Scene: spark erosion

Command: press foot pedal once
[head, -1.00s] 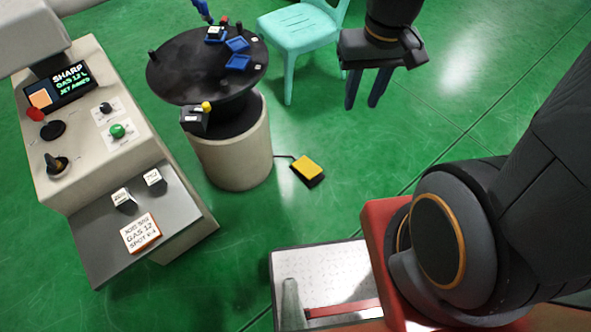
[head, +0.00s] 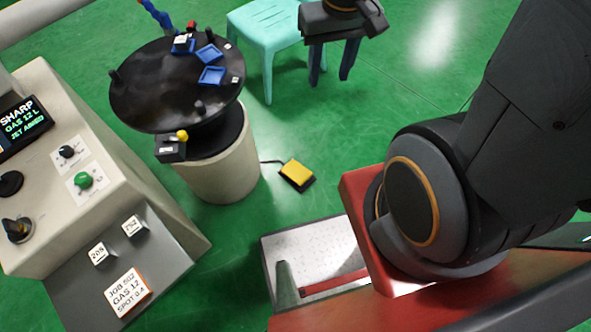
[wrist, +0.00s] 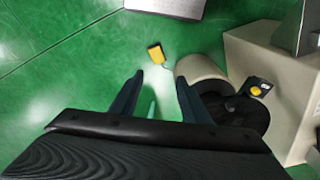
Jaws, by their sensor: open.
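The foot pedal (head: 297,174) has a yellow top on a dark base and lies on the green floor, right of the round pedestal. A dark cable runs from it toward the pedestal. It also shows in the wrist view (wrist: 156,53), beyond my fingertips and apart from them. My gripper (head: 331,76) hangs above the floor, up and right of the pedal in the head view, in front of the turquoise chair. Its two dark blue fingers are spread with nothing between them; they also show in the wrist view (wrist: 165,84).
The pedestal (head: 226,172) carries a black round table (head: 150,88) with blue trays. A beige control console (head: 90,130) stands at left. The turquoise chair (head: 265,28) is behind. My red base with its pale tray is near the front. Floor around the pedal is clear.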

